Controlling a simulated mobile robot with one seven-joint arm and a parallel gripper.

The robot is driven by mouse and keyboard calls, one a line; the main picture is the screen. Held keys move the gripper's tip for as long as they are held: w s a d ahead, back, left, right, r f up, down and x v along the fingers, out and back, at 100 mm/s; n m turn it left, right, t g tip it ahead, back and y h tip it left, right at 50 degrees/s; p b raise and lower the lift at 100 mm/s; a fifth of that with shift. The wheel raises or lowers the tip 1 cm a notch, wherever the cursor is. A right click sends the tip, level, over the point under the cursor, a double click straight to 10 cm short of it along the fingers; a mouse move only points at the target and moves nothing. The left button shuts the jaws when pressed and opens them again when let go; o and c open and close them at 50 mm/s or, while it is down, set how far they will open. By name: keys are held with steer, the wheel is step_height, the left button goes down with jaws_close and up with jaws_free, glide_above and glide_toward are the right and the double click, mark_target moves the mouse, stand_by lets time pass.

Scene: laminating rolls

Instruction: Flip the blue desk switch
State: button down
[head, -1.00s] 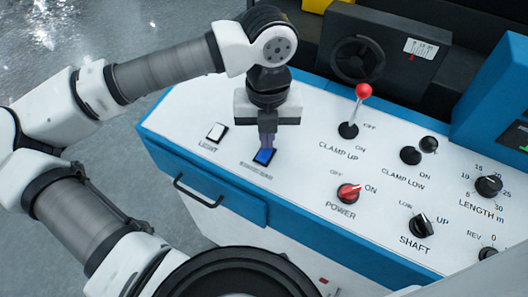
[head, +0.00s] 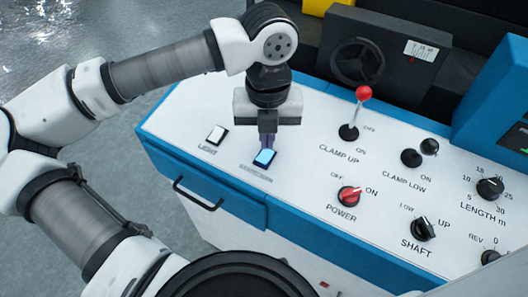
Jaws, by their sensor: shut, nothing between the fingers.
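The blue desk switch (head: 264,158) is a small rocker in a dark frame on the white control panel, and its face looks bright light blue. My gripper (head: 268,146) points down right above the switch, with its fingers shut and nothing between them. The fingertips overlap the switch's far edge in the picture. I cannot tell whether they touch it. The label below the switch is too small to read.
The white LIGHT switch (head: 216,134) is just left of the blue one. To the right are a red-knobbed lever (head: 362,95), a red POWER knob (head: 349,195) and several black knobs. A drawer handle (head: 198,194) sticks out at the front.

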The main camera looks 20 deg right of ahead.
mark_target(267, 153)
step_height(267, 153, up, 6)
steer(key=shift+f+p, duration=0.2)
steer(key=shift+p, duration=0.9)
